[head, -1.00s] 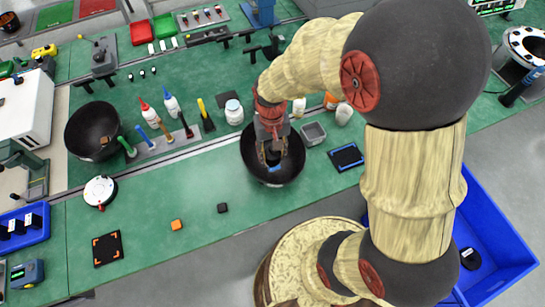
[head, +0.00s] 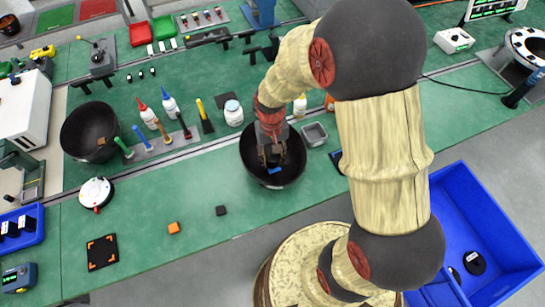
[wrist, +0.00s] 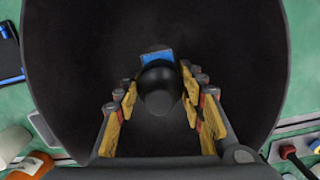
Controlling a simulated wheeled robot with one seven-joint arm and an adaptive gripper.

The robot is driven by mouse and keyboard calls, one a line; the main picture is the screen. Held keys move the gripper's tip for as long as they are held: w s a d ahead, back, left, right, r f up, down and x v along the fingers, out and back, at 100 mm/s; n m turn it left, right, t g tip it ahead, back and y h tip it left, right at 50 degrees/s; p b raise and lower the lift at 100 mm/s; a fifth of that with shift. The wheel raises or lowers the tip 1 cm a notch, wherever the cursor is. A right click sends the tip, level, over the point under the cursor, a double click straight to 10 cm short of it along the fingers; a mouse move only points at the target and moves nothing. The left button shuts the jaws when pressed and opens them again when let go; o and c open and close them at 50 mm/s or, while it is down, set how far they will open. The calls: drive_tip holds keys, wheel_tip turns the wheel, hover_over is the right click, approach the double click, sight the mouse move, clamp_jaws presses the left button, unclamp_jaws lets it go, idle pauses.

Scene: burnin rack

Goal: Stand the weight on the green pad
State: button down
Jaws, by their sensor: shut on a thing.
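My gripper (head: 270,158) reaches down into a black bowl (head: 247,150) on the near green bench. In the wrist view, my gripper (wrist: 159,92) has its yellow-padded fingers around a dark, round-topped thing (wrist: 159,88), which looks like the weight. A small blue patch (wrist: 157,57) shows just beyond it; I cannot tell whether it belongs to the weight. The weight's lower part is hidden. A flat green pad (head: 54,18) lies at the far upper left, beside a red pad (head: 97,8), well away from my gripper.
Another black bowl (head: 72,120), a row of bottles and tools (head: 160,142), and a white jar (head: 233,113) stand left of the gripper. A grey square dish (head: 314,134) sits close right. A blue bin (head: 490,225) is at right. The bench front centre is mostly clear.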

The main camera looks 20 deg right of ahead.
drive_tip(key=shift+f, duration=0.1)
drive_tip(key=c, duration=1.2)
unclamp_jaws()
drive_tip(key=shift+c, duration=0.2)
drive_tip(key=shift+o, duration=0.7)
drive_tip(key=r+p, duration=0.1)
drive_tip(key=r, duration=0.3)
drive_tip(key=r+p, duration=0.1)
drive_tip(key=r, duration=0.3)
drive_tip(key=r+p, duration=0.1)
drive_tip(key=r, duration=0.3)
drive_tip(key=shift+w+r, duration=0.2)
drive_tip(key=shift+w, duration=0.2)
drive_tip(key=s+r+n+t, duration=0.1)
drive_tip(key=s+r+t, duration=0.2)
drive_tip(key=s+r, duration=0.4)
drive_tip(key=s+r+t, duration=0.3)
drive_tip(key=s+r, duration=0.4)
drive_tip(key=r, duration=0.6)
drive_tip(key=shift+s+r+n, duration=0.2)
drive_tip(key=shift+s+n, duration=0.2)
